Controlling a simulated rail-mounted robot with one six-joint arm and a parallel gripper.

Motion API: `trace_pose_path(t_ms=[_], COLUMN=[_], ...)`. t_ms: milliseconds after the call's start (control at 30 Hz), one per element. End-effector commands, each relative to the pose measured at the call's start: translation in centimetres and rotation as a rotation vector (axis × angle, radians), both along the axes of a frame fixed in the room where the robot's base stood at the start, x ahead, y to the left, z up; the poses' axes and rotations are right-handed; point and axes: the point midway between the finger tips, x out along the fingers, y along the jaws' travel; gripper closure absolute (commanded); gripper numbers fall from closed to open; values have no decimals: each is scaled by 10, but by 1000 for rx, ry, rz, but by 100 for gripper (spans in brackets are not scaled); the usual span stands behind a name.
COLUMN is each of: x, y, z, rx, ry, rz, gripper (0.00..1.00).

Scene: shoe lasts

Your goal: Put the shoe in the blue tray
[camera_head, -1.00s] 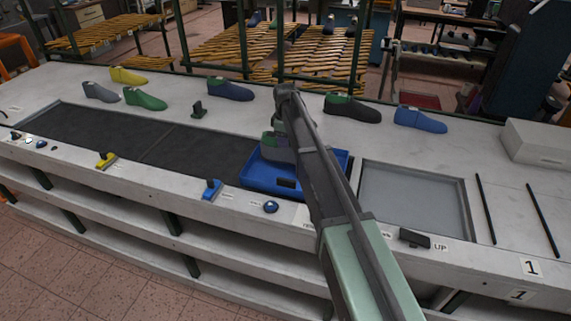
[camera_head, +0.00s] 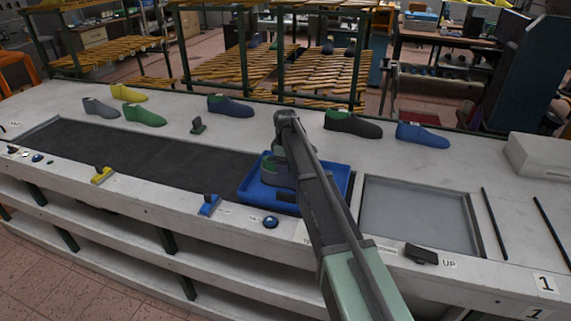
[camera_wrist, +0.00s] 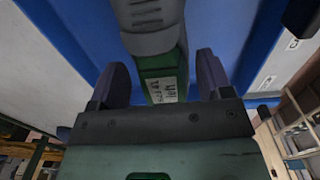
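The blue tray (camera_head: 253,193) sits on the bench, left of the grey recessed panel. A grey and green shoe (camera_head: 270,172) is inside the tray, partly hidden behind my arm. In the wrist view the shoe (camera_wrist: 160,45) lies between my gripper's two fingers, with its green part showing a white label. My gripper (camera_wrist: 161,62) looks open around the shoe, with a narrow gap on each side. The tray's blue surface (camera_wrist: 75,45) fills the background there. Whether the shoe rests fully on the tray floor is hidden.
Several other shoes stand along the back of the bench, including a dark one (camera_head: 352,125) and a blue one (camera_head: 421,136) near my arm. A dark belt (camera_head: 140,147) runs left of the tray. The grey panel (camera_head: 415,215) at right is clear.

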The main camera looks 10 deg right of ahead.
Motion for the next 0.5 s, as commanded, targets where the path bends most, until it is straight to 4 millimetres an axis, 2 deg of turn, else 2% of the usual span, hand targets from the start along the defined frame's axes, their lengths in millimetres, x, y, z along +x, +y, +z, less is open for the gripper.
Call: trace_pose_path(t_ms=[300,367,500], x=[0,0,0], y=[0,0,0], z=[4,10,37], rx=[0,0,0], ry=[0,0,0], rz=[0,0,0], gripper=[27,27,27])
